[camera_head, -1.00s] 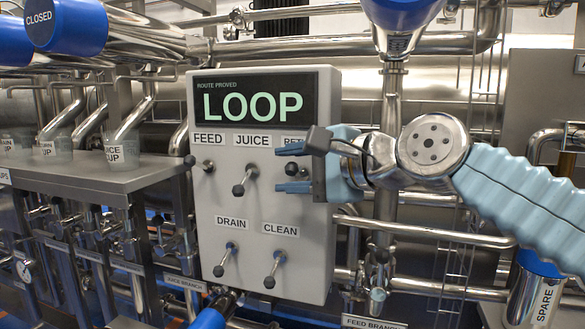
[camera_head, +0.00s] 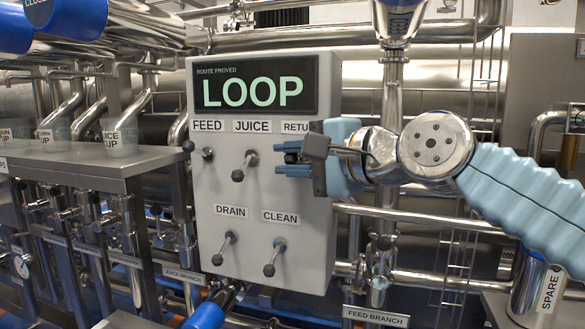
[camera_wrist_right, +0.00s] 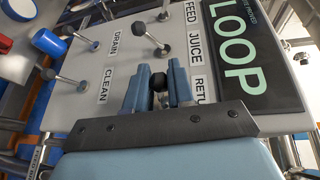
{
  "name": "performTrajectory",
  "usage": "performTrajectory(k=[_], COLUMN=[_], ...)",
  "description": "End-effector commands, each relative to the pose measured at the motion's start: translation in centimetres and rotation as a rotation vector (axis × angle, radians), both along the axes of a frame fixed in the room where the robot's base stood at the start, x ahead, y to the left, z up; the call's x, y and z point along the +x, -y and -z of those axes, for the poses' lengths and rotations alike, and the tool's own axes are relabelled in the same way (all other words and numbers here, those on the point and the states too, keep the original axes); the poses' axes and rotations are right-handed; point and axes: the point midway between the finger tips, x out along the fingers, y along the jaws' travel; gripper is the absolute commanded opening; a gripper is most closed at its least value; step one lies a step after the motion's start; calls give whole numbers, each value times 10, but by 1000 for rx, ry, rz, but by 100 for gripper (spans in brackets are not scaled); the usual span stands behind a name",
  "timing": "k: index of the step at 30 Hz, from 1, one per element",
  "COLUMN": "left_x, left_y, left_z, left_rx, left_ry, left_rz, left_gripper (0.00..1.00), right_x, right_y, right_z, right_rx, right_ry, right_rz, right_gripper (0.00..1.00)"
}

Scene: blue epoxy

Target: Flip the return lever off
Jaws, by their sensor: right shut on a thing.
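The return lever (camera_wrist_right: 158,84) shows as a dark round knob between my right gripper's two blue fingers in the right wrist view. Its shaft is hidden. In the head view the knob (camera_head: 291,158) shows small and dark between the fingertips. My right gripper (camera_head: 291,158) reaches in from the right, shut on this knob in front of the grey control panel (camera_head: 262,190). The RETURN label (camera_head: 295,127) above is partly covered by the gripper. The panel's display (camera_head: 255,85) reads ROUTE PROVED, LOOP. My left gripper is not in view.
The feed lever (camera_head: 207,153) and juice lever (camera_head: 244,165) stand left of the gripper. The drain lever (camera_head: 223,248) and clean lever (camera_head: 274,257) are below. A metal bench (camera_head: 90,160) stands at the left; pipes run behind and right of the panel.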

Motion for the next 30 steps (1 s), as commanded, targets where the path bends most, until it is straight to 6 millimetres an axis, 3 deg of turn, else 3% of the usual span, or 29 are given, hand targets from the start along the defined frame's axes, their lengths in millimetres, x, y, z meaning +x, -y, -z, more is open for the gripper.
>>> performTrajectory(k=[1, 10, 18, 30], left_x=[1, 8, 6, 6], left_y=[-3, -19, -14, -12], left_z=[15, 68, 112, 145], left_rx=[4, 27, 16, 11], left_ry=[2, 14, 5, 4], left_rz=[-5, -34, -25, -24], left_gripper=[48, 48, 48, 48], right_x=[0, -1, 0, 3], right_y=[0, 0, 0, 1], right_z=[10, 27, 36, 37], right_rx=[-10, -94, -161, -216], right_ry=[37, 296, 500, 667], right_rz=[1, 1, 1, 0], right_gripper=[0, 0, 0, 0])
